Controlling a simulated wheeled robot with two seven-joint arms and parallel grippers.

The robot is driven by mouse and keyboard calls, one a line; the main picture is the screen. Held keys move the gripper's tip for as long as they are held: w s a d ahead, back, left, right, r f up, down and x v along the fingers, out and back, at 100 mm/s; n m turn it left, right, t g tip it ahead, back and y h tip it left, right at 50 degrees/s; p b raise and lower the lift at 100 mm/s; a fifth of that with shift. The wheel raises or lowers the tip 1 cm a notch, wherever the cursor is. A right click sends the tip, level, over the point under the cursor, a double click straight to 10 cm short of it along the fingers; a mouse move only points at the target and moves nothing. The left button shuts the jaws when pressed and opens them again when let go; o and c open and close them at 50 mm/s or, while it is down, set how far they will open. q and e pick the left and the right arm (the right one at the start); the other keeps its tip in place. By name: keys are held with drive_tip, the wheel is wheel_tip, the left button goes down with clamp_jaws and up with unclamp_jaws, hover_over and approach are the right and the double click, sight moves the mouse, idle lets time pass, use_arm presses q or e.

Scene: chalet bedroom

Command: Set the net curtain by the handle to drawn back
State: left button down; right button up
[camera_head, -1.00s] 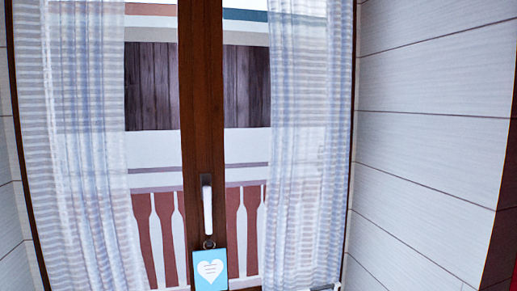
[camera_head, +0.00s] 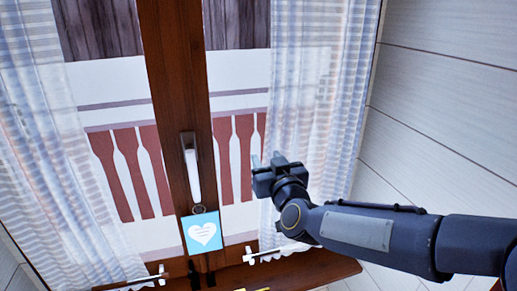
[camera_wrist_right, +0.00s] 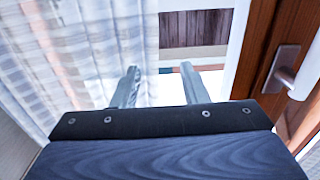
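A net curtain (camera_head: 325,80) with pale blue stripes hangs over the right side of the window, right of the white window handle (camera_head: 192,165). A second net curtain (camera_head: 50,130) hangs on the left. My right gripper (camera_head: 267,160) is in front of the right curtain's inner edge, right of the handle. In the right wrist view, the open fingers (camera_wrist_right: 159,85) point at the pane, with the curtain (camera_wrist_right: 75,50) on the left and the handle (camera_wrist_right: 305,75) on the right. The curtain's edge shows between the fingers; whether they touch it, I cannot tell. My left gripper is out of view.
A blue card with a white heart (camera_head: 201,232) hangs from the handle. The brown window frame (camera_head: 178,80) stands between the panes. A wooden ledge (camera_head: 320,268) and white fittings (camera_head: 262,254) are below. The panelled wall (camera_head: 440,120) on the right is bare.

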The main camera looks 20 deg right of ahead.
sight(263, 153)
drive_tip(key=shift+w, duration=2.35)
drive_tip(key=shift+c, duration=0.4)
clamp_jaws()
